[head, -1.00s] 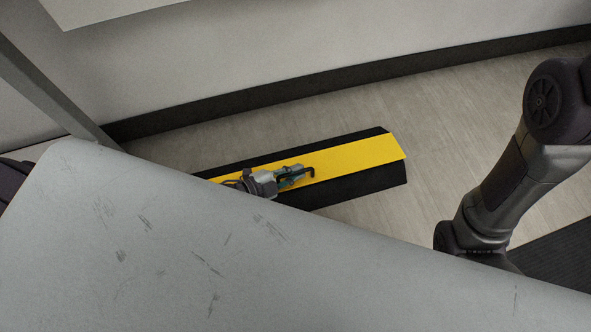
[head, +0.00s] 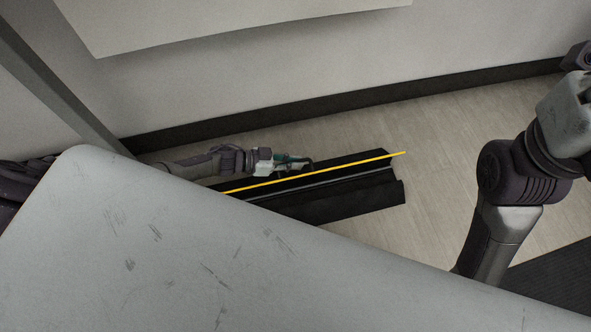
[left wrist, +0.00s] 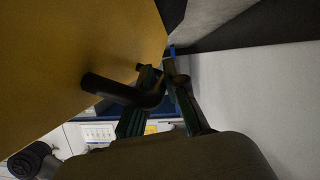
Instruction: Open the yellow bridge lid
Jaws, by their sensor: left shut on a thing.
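The yellow bridge lid (head: 345,168) stands raised and shows nearly edge-on as a thin yellow line in the head view. Its flat face (left wrist: 75,55) fills the upper left of the left wrist view. A black bent handle (left wrist: 112,90) sticks out from that face. My left gripper (head: 296,163) is shut on the handle, on the far side of the lid. Its fingers (left wrist: 163,98) also show in the wrist view. The black bridge base (head: 365,201) lies on the floor with a grey channel exposed along it.
A scuffed grey surface (head: 150,255) covers the lower left and hides the near end of the bridge. A pale wall (head: 330,65) with a dark skirting (head: 300,105) runs behind. Bare floor (head: 450,125) lies right of the bridge.

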